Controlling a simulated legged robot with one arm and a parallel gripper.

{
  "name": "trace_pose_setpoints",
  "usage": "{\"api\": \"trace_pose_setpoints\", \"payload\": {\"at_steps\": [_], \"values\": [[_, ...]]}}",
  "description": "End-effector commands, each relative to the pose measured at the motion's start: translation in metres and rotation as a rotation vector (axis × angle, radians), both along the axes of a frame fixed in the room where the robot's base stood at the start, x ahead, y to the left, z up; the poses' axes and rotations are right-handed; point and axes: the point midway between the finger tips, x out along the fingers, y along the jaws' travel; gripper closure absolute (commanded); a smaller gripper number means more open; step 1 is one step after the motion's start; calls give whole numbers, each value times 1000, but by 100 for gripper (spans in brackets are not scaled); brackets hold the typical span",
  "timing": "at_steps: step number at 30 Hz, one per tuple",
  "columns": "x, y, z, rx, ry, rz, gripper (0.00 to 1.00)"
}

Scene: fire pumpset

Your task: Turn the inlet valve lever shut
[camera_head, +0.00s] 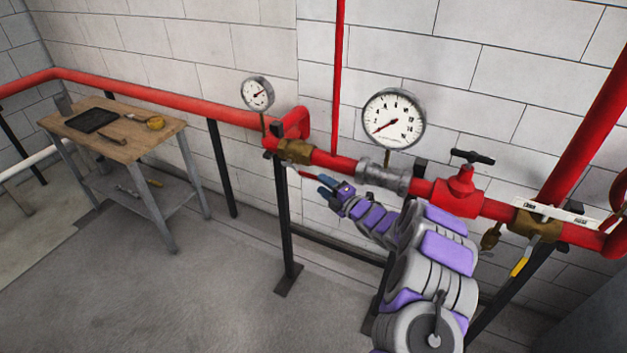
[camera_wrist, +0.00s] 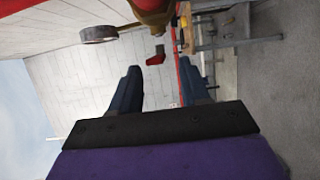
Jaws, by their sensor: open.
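A brass valve (camera_head: 295,151) sits on the red pipe left of the centre, and a small red lever (camera_head: 308,174) hangs below it. In the wrist view the brass valve body (camera_wrist: 152,14) is at the top and the red lever end (camera_wrist: 156,60) shows ahead, between the finger lines. My gripper (camera_head: 326,186) is open and empty, just right of and below the red lever. Its two dark fingers (camera_wrist: 160,78) are spread in the wrist view. A second brass valve (camera_head: 537,226) at the right has a yellow lever (camera_head: 522,256) pointing down. No label shows which valve is the inlet.
A small gauge (camera_head: 257,94) and a large gauge (camera_head: 393,119) stand above the pipe. A red valve with a black T-handle (camera_head: 472,157) is right of centre. A wooden workbench (camera_head: 112,135) with tools is at the left.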

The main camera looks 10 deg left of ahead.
Motion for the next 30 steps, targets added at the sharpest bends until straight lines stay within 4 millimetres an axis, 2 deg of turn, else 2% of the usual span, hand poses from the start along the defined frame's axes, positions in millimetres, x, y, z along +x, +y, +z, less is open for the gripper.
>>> {"api": "trace_pose_setpoints", "payload": {"at_steps": [5, 12, 24, 30], "values": [[19, 23, 0, -1, -3, 2, 54], [35, 38, -1, -3, 1, 0, 54], [39, 41, 1, 0, 0, -1, 54], [39, 41, 1, 0, 0, -1, 73]]}}
